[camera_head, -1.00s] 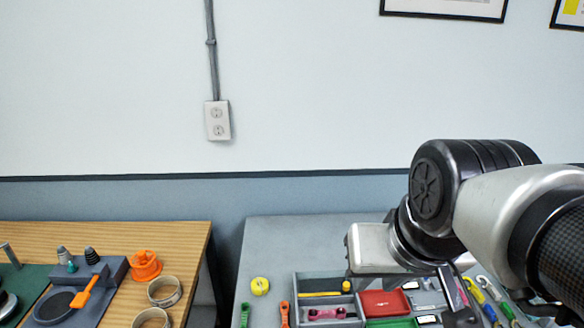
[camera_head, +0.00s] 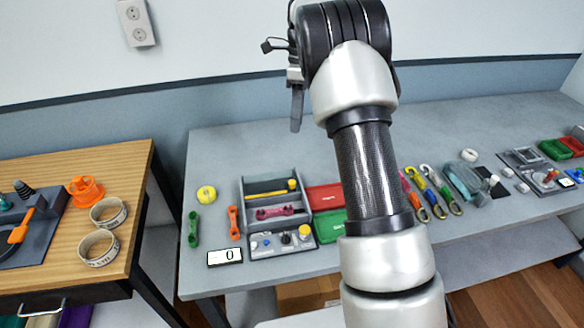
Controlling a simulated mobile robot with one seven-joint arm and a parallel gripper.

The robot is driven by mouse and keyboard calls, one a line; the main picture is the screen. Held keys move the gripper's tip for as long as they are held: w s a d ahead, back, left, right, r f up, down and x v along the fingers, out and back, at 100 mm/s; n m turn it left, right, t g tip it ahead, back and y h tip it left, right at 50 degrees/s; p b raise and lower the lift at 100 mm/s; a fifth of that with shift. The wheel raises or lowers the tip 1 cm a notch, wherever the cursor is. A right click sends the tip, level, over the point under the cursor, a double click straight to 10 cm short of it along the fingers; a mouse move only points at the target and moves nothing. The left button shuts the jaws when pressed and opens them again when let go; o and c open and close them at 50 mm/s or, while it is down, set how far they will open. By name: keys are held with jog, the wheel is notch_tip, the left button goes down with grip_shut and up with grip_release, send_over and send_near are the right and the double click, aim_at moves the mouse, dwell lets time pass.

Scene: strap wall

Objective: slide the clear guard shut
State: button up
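I cannot make out a clear guard at this size. A grey panel (camera_head: 268,245) with small knobs and a yellow knob stands at the front of the grey table. A grey fixture (camera_head: 530,177) with small red and blue parts sits farther right, its details too small to tell. My gripper (camera_head: 296,125) is raised at the upper middle, in front of the wall and well above the table. I see it from the side, partly behind my wrist, so its opening is unclear. No object shows in it.
A wooden table (camera_head: 128,172) stands left across a gap. My arm hides the table's middle.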

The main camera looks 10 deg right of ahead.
notch_tip(320, 180, down, 3)
jog(key=m, duration=0.1)
send_near(293, 182)
jog(key=shift+g, duration=0.3)
jog(key=x, duration=0.8)
jog(key=shift+w+a+f, duration=0.1)
jog(key=shift+w+f, duration=0.1)
grip_shut()
